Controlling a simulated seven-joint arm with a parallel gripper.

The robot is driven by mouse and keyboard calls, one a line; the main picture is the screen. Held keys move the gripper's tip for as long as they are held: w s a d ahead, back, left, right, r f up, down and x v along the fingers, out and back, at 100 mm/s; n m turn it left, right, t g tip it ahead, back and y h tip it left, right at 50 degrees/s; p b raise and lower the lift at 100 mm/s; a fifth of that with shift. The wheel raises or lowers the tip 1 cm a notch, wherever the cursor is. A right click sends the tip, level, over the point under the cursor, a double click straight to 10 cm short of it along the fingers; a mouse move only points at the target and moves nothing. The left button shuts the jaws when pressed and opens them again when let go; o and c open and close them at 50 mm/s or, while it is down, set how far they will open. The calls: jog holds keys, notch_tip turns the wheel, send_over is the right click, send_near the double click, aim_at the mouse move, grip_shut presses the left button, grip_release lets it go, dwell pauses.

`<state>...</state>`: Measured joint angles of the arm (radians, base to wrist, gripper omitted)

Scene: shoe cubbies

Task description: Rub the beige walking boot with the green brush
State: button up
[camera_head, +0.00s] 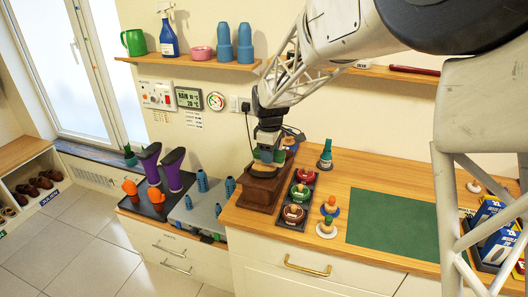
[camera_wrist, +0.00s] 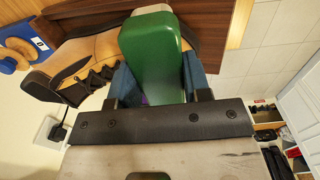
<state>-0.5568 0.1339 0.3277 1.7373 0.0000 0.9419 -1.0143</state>
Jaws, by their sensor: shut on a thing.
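My gripper (camera_head: 268,150) is shut on the green brush (camera_wrist: 152,55), low over a dark brown wooden box (camera_head: 262,185) on the wooden counter. In the wrist view the brush's green body lies between the blue-grey fingers, with a pale end at the top. The beige walking boot (camera_wrist: 92,47) shows there behind and left of the brush, with black laces and a dark edge. The brush covers part of it. I cannot tell whether brush and boot touch.
A dark tray (camera_head: 281,222) with several coloured tins stands right of the box. Knobbed pieces (camera_head: 327,228) stand beside it. A green mat (camera_head: 392,224) lies clear farther right. Purple boots (camera_head: 172,170) stand on a lower surface at left. A shelf (camera_head: 190,61) runs above.

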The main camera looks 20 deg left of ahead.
aim_at(255, 149)
jog(key=shift+d, duration=0.35)
jog(key=shift+a+f, duration=0.1)
jog(key=shift+a, duration=1.85)
jog(key=shift+a+r, duration=0.2)
jog(key=shift+a, duration=0.7)
jog(key=shift+r, duration=3.85)
jog(key=shift+d+f, duration=0.1)
